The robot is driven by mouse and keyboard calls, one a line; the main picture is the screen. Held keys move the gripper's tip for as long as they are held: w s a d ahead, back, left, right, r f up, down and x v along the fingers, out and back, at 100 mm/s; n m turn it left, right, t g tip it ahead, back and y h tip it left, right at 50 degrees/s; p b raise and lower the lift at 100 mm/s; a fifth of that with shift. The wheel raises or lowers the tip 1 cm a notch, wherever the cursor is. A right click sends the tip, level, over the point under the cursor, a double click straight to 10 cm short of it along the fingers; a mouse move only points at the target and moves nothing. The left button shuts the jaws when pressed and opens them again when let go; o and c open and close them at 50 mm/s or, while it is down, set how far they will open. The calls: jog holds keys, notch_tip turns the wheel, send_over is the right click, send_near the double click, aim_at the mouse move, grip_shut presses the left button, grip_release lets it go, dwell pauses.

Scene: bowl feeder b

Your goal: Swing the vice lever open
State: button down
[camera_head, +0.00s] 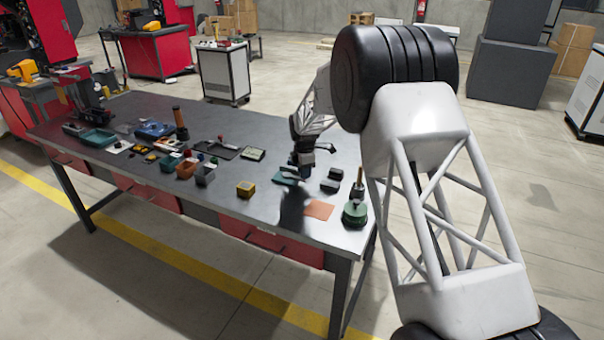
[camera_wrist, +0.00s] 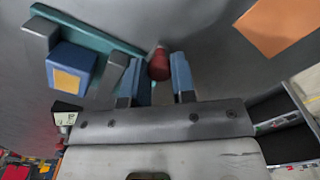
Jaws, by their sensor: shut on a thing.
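The vice shows in the wrist view as a teal base (camera_wrist: 93,28) with grey jaws (camera_wrist: 40,38). A blue block with a yellow square on its face (camera_wrist: 72,68) sits between the jaws. The vice lever's dark red knob (camera_wrist: 158,66) is between the blue-tipped fingers of my gripper (camera_wrist: 160,74), which is shut on it. The rest of the lever is mostly hidden by the fingers. In the head view my gripper (camera_head: 300,174) is low over the table beside the teal vice base (camera_head: 284,179), and hides much of the vice.
An orange mat (camera_head: 319,210) lies to the front right on the grey table (camera_head: 215,200). A green round stand (camera_head: 355,214) is at the right edge. Dark blocks (camera_head: 331,184) lie just right of my gripper. A yellow box (camera_head: 245,188) and several bins stand to the left.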

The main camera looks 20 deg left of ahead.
jog(key=shift+w+n, duration=0.2)
jog(key=shift+n, duration=0.1)
jog(key=c, duration=0.9)
grip_release()
jog(key=shift+r, duration=0.1)
jog(key=shift+r, duration=3.8)
